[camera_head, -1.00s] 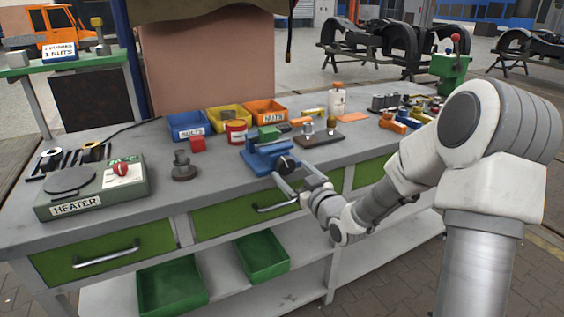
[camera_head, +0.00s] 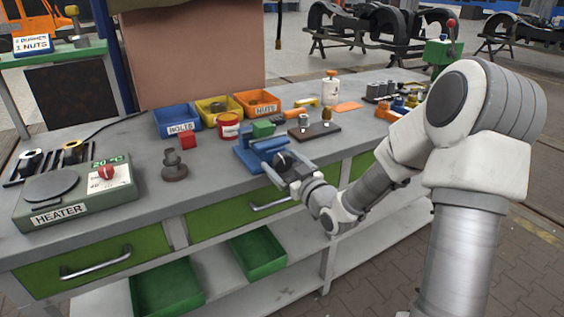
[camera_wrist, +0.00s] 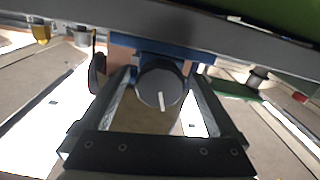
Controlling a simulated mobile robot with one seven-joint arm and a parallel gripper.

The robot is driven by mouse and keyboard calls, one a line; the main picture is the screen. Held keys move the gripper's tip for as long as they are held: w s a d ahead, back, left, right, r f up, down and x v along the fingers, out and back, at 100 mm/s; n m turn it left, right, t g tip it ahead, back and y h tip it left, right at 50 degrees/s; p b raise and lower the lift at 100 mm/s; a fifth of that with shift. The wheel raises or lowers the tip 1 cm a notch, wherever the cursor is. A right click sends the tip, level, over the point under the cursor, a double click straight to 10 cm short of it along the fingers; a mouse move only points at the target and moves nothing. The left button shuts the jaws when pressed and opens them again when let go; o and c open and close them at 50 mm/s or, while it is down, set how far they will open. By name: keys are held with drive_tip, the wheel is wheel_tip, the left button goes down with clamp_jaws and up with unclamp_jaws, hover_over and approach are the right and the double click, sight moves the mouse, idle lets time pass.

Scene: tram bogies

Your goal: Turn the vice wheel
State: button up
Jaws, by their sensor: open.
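The blue vice (camera_head: 254,156) stands at the front edge of the workbench, with a green block (camera_head: 263,129) on its top. Its dark round wheel (camera_head: 284,161) faces the front; in the wrist view the wheel (camera_wrist: 160,84) shows as a grey disc with a white mark pointing down. My gripper (camera_head: 288,170) is open, with one finger on each side of the wheel. In the wrist view my gripper's fingers (camera_wrist: 161,92) flank the wheel with a gap on both sides. The blue vice body (camera_wrist: 190,52) shows behind it.
Behind the vice stand a blue bin (camera_head: 178,121), a yellow bin (camera_head: 213,110) and an orange bin (camera_head: 258,103). A red can (camera_head: 229,126) is close by. A heater (camera_head: 75,193) stands at the left. A drawer handle (camera_head: 270,204) juts out below my gripper.

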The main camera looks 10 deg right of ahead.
drive_tip(key=c, duration=1.4)
drive_tip(key=m+p, duration=0.1)
drive_tip(key=m, duration=0.4)
drive_tip(key=shift+r+m+p, duration=0.1)
drive_tip(key=shift+m+p, duration=0.25)
drive_tip(key=shift+m, duration=0.05)
drive_tip(key=m+p, duration=0.2)
drive_tip(key=m, duration=0.3)
drive_tip(key=shift+m, duration=0.4)
drive_tip(key=o, duration=1.4)
